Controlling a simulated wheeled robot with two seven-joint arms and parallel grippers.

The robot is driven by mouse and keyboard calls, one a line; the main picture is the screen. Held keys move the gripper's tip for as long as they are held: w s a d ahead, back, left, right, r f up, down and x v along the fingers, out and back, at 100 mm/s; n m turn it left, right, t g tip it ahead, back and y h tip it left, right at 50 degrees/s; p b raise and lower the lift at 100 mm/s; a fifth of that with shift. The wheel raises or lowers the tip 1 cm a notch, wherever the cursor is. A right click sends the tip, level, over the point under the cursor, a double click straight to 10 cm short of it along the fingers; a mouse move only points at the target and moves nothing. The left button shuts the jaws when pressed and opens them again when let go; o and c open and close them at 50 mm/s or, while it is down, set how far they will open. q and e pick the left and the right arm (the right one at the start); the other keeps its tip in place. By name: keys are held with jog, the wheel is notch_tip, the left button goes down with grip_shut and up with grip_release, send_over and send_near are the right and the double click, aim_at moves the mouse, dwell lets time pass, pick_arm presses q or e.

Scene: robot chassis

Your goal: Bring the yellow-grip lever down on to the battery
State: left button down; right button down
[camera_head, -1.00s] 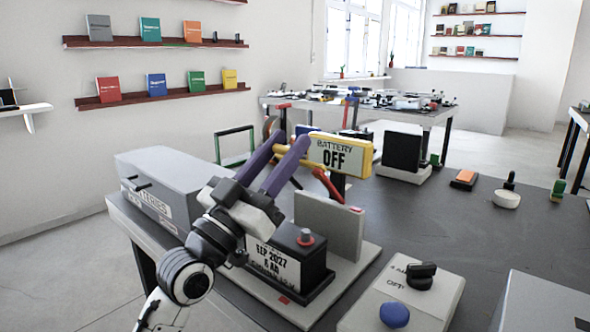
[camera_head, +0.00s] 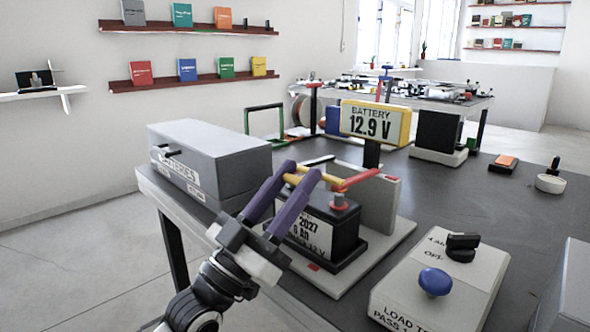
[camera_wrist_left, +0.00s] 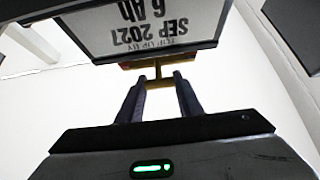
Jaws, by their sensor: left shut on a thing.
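The battery (camera_head: 322,236) is a black block with a white label, standing on a pale base plate beside a grey upright block. The lever's yellow grip (camera_head: 305,177) is low over the battery, and its red arm (camera_head: 357,180) reaches the red-ringed terminal on top. My left gripper (camera_head: 296,172) has its purple fingers shut on the yellow grip. In the left wrist view the fingers (camera_wrist_left: 160,82) close on the yellow bar (camera_wrist_left: 160,62) by the battery label. A yellow-framed display (camera_head: 376,121) behind reads BATTERY 12.9 V. My right gripper is out of view.
A grey case (camera_head: 210,155) stands left of the battery. A white load tester (camera_head: 450,290) with a blue button and black knob is at the front right. A black panel (camera_head: 437,132) stands behind on the dark table.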

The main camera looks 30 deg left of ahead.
pick_arm(q)
jog(key=shift+f, duration=0.7)
jog(key=shift+d, duration=0.1)
jog(key=c, duration=1.2)
grip_release()
jog(key=shift+w, duration=0.1)
jog(key=v, duration=1)
